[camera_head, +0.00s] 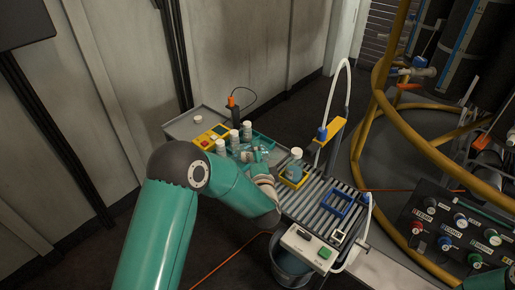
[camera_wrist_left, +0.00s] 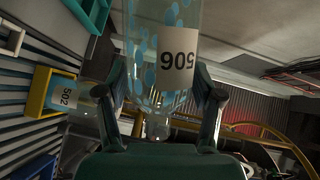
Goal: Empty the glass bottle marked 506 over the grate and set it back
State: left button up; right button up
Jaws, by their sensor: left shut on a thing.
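My left gripper (camera_wrist_left: 163,120) is shut on the glass bottle marked 506 (camera_wrist_left: 178,30). In the left wrist view its label is upside down and its neck points down the picture. The bottle is tilted about on its side compared with the standing bottle marked 502 (camera_wrist_left: 64,92). Blue round pieces are inside it. In the head view my left gripper (camera_head: 262,158) is over the left part of the slatted grate (camera_head: 318,202), and the held bottle is hard to make out. The 502 bottle (camera_head: 294,168) stands in a yellow holder (camera_head: 291,181) on the grate. My right gripper is not in view.
White-capped bottles (camera_head: 234,137) stand left of my gripper by a yellow tray (camera_head: 206,139). A blue frame (camera_head: 349,211) sits on the grate. A yellow post with a white hose (camera_head: 330,140) rises behind. A bucket (camera_head: 287,266) stands below a box with a green button (camera_head: 324,253).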

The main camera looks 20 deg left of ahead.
aim_at(276, 153)
pick_arm(q)
jog(key=d+n+h, duration=0.1)
jog(key=n, duration=0.1)
jog(key=d+n+g+h, duration=0.1)
jog(key=n, duration=0.2)
jog(key=d+r+n+h, duration=0.1)
jog(key=d+n+h, duration=0.1)
jog(key=shift+w+d+n+g+p, duration=0.1)
jog(key=shift+w+n+g+p, duration=0.05)
jog(key=shift+n+g+p, duration=0.2)
jog(key=r+n+h, duration=0.1)
jog(key=d+r+n, duration=0.1)
jog(key=shift+d+r+h+b, duration=0.1)
jog(key=shift+r+h+b, duration=0.3)
jog(key=shift+d+r+n+h+b, duration=0.15)
jog(key=shift+r+n+h+b, duration=0.1)
jog(key=shift+r+n, duration=0.15)
jog(key=shift+d+r+n+h+b, duration=0.15)
jog(key=shift+r+n+h, duration=0.1)
jog(key=shift+r+n, duration=0.15)
jog(key=shift+f, duration=0.1)
